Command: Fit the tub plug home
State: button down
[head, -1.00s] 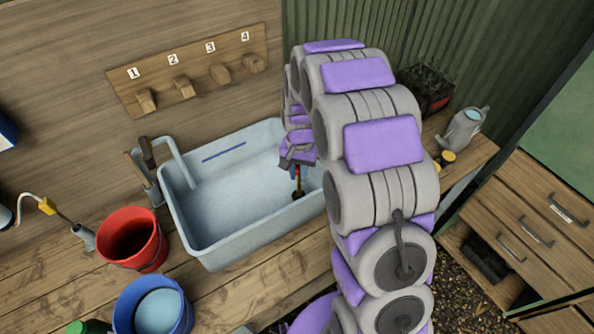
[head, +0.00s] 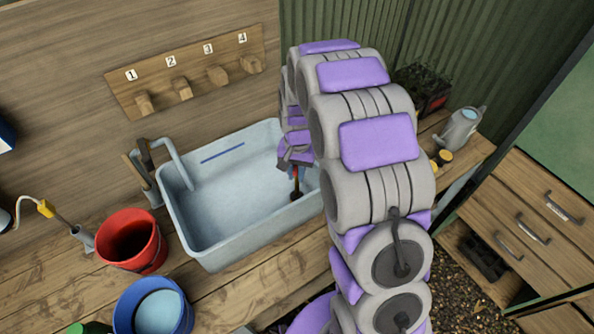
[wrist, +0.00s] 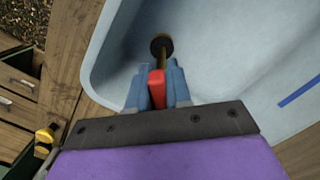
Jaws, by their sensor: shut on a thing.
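The tub (head: 225,250) is a pale blue-grey basin on the wooden bench, its inside empty of water as far as I see. My gripper (wrist: 157,88) is shut on the red grip of the tub plug (wrist: 157,92), which shows between the two blue fingers in the wrist view. A brass-coloured stem runs from the grip to a dark round piece (wrist: 161,45) at the tub floor. In the head view my gripper (head: 295,167) hangs inside the tub's right end. I cannot tell whether the dark piece is the plug's disc or the drain, nor whether it is seated.
A tap (head: 177,160) stands at the tub's left back. A red bucket (head: 150,262) and a blue bucket (head: 182,310) stand to the left and front. A numbered peg rack (head: 190,75) hangs behind. A watering can (head: 460,130) is at the right. The tub's middle is clear.

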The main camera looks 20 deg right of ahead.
jog(key=shift+f+p, duration=0.3)
jog(key=shift+f, duration=0.8)
dwell(1.6)
dwell(1.0)
jog(key=c, duration=1)
grip_release()
jog(key=shift+o, duration=0.2)
notch_tip(320, 180, up, 17)
jog(key=w+p, duration=0.1)
jog(key=p, duration=0.1)
jog(key=shift+w+d+p, duration=0.3)
jog(key=shift+d+p, duration=0.05)
jog(key=shift+p, duration=0.05)
jog(key=shift+r, duration=0.1)
jog(key=s+r+n, duration=0.2)
jog(key=s, duration=1.5)
jog(key=s+r+n+g, duration=0.1)
jog(key=s+r+n, duration=0.1)
jog(key=s, duration=1.6)
jog(key=shift+a+r+n+b, duration=0.25)
jog(key=shift+r+n+b, duration=0.15)
jog(key=shift+n, duration=0.3)
